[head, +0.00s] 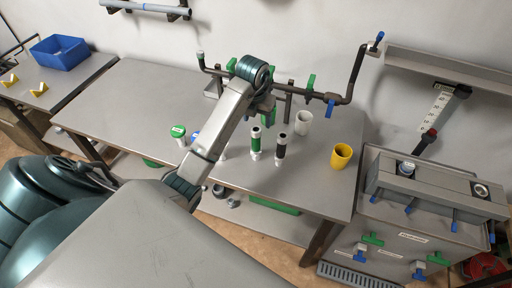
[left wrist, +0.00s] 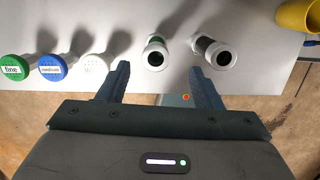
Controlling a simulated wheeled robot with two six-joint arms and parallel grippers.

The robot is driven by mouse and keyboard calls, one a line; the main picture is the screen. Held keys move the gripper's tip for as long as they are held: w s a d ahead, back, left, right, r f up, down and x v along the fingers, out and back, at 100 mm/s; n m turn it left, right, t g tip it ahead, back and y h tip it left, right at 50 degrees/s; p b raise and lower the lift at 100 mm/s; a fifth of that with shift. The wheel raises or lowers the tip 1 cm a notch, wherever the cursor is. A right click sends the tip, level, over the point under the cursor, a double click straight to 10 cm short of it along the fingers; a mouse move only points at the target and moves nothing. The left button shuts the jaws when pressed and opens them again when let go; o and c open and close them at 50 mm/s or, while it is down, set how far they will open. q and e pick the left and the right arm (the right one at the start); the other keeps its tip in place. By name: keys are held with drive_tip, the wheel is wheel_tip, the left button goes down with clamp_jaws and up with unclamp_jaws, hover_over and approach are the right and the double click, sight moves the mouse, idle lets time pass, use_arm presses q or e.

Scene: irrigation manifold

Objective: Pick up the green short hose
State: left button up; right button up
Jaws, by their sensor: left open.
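The green short hose (head: 255,141) stands upright on the grey table, with white ends and a green middle band. In the left wrist view its open white top (left wrist: 155,52) shows between my fingers' directions, just beyond the fingertips. My left gripper (left wrist: 160,72) is open and empty, with one finger on each side of the hose's line. In the head view the left gripper (head: 266,110) is partly hidden by its own wrist, above and behind the hose. My right gripper is not in view.
A black-banded hose (head: 281,149) stands close right of the green one. A white cup (head: 304,122) and yellow cup (head: 341,156) stand farther right. Lidded canisters with green (left wrist: 13,68), blue (left wrist: 52,67) and white (left wrist: 94,66) tops stand left. A dark pipe manifold (head: 310,94) runs behind.

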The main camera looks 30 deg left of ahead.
sight(256, 130)
use_arm(q)
drive_tip(key=f+b, duration=0.3)
drive_tip(key=f, duration=0.1)
drive_tip(key=shift+w, duration=0.25)
drive_tip(key=shift+s+a+f+b, duration=0.1)
drive_tip(key=shift+a+f+b, duration=0.1)
drive_tip(key=shift+f+b, duration=0.7)
wheel_tip(256, 130, down, 2)
drive_tip(key=shift+a+p, duration=0.1)
drive_tip(key=shift+p, duration=0.55)
drive_tip(key=shift+w+f, duration=0.2)
drive_tip(key=shift+f, duration=0.2)
drive_tip(key=c, duration=1.1)
drive_tip(key=shift+o, duration=0.2)
